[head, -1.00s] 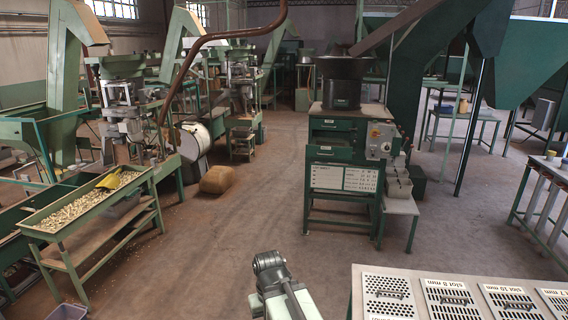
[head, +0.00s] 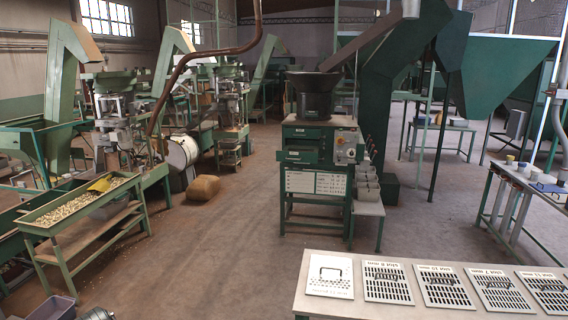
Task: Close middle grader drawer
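The grader (head: 318,185) is a dark green machine with a black hopper on top, standing upright on the floor at the middle of the head view. Its middle drawer (head: 299,156) has a dark green front with a small pale label and appears to stick out a little past the front above it. How far it is pulled out is hard to tell from here. The upper drawer front (head: 303,132) looks flush. My gripper is not in view; only a grey arm joint of mine shows at the bottom left edge, well apart from the grader.
A pale table (head: 455,312) with several perforated sieve plates (head: 387,283) fills the lower right. A nut trough (head: 75,208) on a green stand is at the left. A brown sack (head: 203,188) lies on the floor. Open floor lies before the grader.

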